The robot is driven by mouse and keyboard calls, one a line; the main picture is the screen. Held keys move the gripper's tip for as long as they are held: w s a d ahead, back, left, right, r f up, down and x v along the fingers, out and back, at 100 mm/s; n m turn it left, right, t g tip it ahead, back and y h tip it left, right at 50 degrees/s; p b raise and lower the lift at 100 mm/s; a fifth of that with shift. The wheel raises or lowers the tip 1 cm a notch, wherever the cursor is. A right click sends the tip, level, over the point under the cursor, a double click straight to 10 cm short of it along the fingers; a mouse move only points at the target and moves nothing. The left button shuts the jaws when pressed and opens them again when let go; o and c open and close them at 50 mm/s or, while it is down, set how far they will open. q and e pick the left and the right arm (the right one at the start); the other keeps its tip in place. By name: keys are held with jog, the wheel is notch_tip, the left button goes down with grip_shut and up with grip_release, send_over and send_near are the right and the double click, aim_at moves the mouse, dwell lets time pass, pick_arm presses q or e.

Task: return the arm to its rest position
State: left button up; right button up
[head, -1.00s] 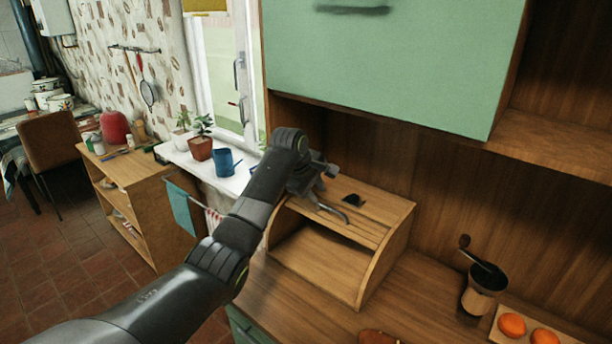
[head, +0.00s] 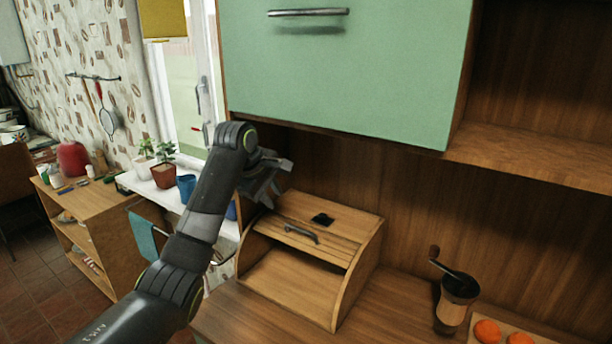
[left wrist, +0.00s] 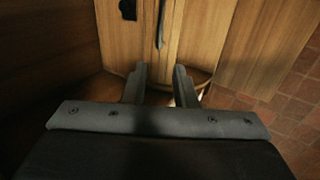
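My left gripper (head: 266,188) hangs above the left rear of the wooden bread box, apart from its handle (head: 301,232). In the left wrist view its two fingers (left wrist: 160,84) are spread with a gap between them and nothing held. The bread box (head: 348,222) stands on the counter with its slatted front rolled up, so the inside shows and looks empty. Its handle also shows in the left wrist view (left wrist: 160,25), beyond the fingertips. My right gripper is in neither view.
A green wall cabinet (head: 345,75) overhangs the back of the counter. A coffee grinder (head: 455,298) and oranges (head: 487,331) stand to the right. The windowsill at left holds potted plants (head: 164,172) and a blue watering can (head: 186,186). A wooden shelf unit (head: 85,215) is further left.

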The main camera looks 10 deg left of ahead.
pick_arm(q)
jog(key=s+a+f+m+y, duration=0.1)
jog(key=s+a+f+m, duration=0.15)
jog(key=s+f, duration=0.85)
jog(key=s+a+f+m, duration=0.1)
jog(key=s+f+m, duration=0.3)
jog(key=s+f, duration=0.7)
jog(key=s+a+f+m+g+y, duration=0.1)
jog(key=s+a+f+m, duration=0.15)
jog(key=s, duration=1.05)
jog(key=s+a+f+m+g+y, duration=0.15)
jog(key=s+f+m, duration=0.25)
jog(key=s, duration=1)
notch_tip(320, 180, down, 26)
jog(key=a+b, duration=0.1)
jog(key=s+d+f+g+b, duration=0.1)
jog(key=s+f+g, duration=0.1)
jog(key=s+f, duration=1.2)
notch_tip(320, 180, down, 4)
jog(key=shift+s+r+b, duration=0.25)
jog(key=shift+s+b, duration=0.05)
jog(key=shift+s, duration=0.1)
